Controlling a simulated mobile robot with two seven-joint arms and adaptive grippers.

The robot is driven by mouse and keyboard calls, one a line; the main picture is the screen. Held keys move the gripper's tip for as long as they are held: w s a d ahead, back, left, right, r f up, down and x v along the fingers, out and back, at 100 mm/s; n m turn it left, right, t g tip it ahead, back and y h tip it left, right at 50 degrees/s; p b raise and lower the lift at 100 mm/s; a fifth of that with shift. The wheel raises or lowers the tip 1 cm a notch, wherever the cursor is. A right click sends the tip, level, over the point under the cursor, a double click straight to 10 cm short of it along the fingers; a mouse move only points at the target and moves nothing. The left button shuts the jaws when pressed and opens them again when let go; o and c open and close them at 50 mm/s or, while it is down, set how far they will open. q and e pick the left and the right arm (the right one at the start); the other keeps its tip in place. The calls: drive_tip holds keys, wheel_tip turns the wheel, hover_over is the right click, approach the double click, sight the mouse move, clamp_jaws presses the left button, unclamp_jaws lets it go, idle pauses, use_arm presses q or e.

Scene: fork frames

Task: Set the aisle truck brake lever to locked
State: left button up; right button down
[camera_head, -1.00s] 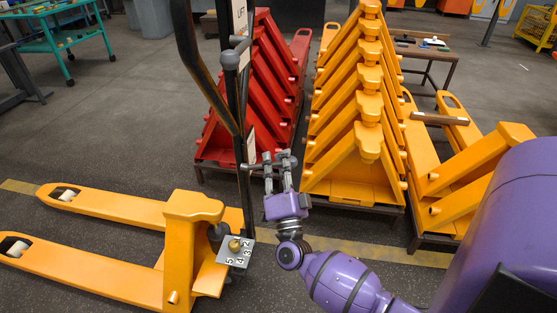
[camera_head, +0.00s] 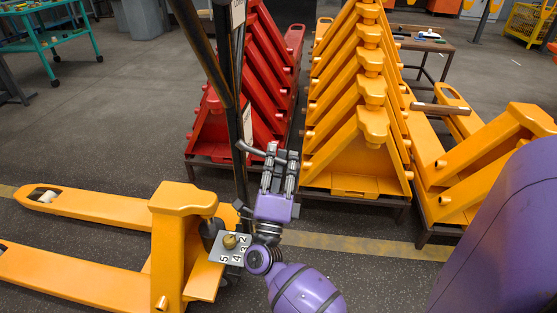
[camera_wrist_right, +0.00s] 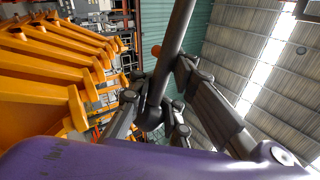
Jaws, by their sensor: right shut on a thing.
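The aisle truck is an orange pallet truck (camera_head: 180,200) with a dark upright mast (camera_head: 238,90) at the left of the head view. A thin grey lever (camera_head: 248,149) sticks out from the mast towards my right gripper. My right gripper (camera_head: 281,158) is shut on the lever, beside the mast. In the right wrist view a dark bar (camera_wrist_right: 172,55) runs between the fingers of the right gripper (camera_wrist_right: 152,115). A white label on the mast near the lever is unreadable. My left gripper is out of view.
A plate with numbers (camera_head: 238,257) and a brass knob (camera_head: 229,241) sit low on the truck. Red trucks (camera_head: 215,130) and a row of orange trucks (camera_head: 350,150) stand close behind my right gripper.

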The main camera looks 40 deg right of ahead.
drive_tip(key=m+g+b, duration=0.1)
drive_tip(key=f+m+g+h, duration=0.1)
drive_tip(key=m, duration=0.1)
drive_tip(key=shift+a+f+b, duration=0.15)
drive_tip(key=shift+f+b, duration=0.15)
drive_tip(key=shift+b, duration=0.05)
drive_tip(key=shift+f+m+g, duration=0.2)
drive_tip(key=shift+m+g, duration=0.2)
drive_tip(key=shift+m, duration=0.1)
use_arm(q)
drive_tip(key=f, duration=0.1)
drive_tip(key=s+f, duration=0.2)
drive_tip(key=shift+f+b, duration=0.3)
drive_tip(key=shift+b, duration=0.05)
use_arm(e)
drive_tip(key=shift+a+f+h, duration=0.1)
drive_tip(key=shift+f+h, duration=0.05)
drive_tip(key=shift+h, duration=0.15)
drive_tip(key=shift+a, duration=0.1)
drive_tip(key=c, duration=1.5)
unclamp_jaws()
drive_tip(key=shift+w+f, duration=0.1)
drive_tip(key=shift+w, duration=0.15)
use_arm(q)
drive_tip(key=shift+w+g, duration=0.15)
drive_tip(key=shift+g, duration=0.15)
use_arm(e)
drive_tip(key=shift+r, duration=0.25)
drive_tip(key=v, duration=1.2)
drive_tip(key=shift+r, duration=0.1)
